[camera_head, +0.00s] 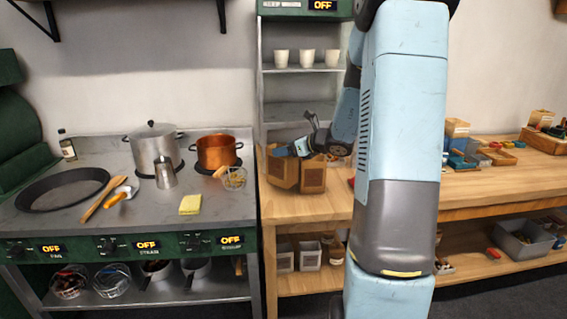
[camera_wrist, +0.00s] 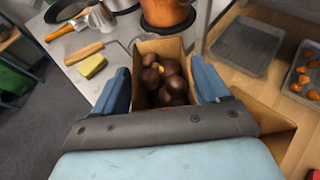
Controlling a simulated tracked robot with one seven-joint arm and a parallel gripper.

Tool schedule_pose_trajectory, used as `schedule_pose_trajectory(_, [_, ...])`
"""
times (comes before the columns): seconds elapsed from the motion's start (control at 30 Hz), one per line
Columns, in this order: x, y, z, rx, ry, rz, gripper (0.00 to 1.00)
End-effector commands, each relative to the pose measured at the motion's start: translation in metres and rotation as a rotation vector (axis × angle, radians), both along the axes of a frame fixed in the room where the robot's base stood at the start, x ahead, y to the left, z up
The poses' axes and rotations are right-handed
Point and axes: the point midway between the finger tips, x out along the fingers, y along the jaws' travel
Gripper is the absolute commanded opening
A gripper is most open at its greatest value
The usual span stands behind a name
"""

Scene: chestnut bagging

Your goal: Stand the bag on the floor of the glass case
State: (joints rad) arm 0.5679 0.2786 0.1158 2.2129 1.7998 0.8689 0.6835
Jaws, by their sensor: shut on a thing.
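The brown bag (camera_wrist: 160,45) is open at the top in the wrist view, with several dark chestnuts (camera_wrist: 170,84) inside. My gripper (camera_wrist: 162,80) is shut on it, one blue finger at each side. In the head view my gripper (camera_head: 302,147) is at two box-like brown shapes, a left one (camera_head: 284,172) and a right one (camera_head: 313,179); I cannot tell which one it holds. The tall shelved case (camera_head: 262,85) stands behind them, with pale cups on a shelf; it seems to be the glass case. My arm hides part of its right side.
The stove top (camera_head: 100,215) at left holds a steel pot (camera_head: 152,150), a copper pot (camera_head: 217,153) and a yellow sponge (camera_head: 190,205). The wooden counter (camera_head: 480,187) runs right. In the wrist view, a dark tray (camera_wrist: 247,47) lies right of the bag, beside a tray of chestnuts (camera_wrist: 300,85).

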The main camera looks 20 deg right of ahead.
Motion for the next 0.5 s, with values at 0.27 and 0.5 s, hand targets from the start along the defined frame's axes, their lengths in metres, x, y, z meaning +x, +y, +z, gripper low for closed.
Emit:
schedule_pose_trajectory(0.27, [0.019, 0.001, -0.023, 0.0, -0.001, 0.0, 0.04])
schedule_pose_trajectory(0.5, [0.026, 0.001, -0.041, 0.003, 0.002, 0.0, 0.04])
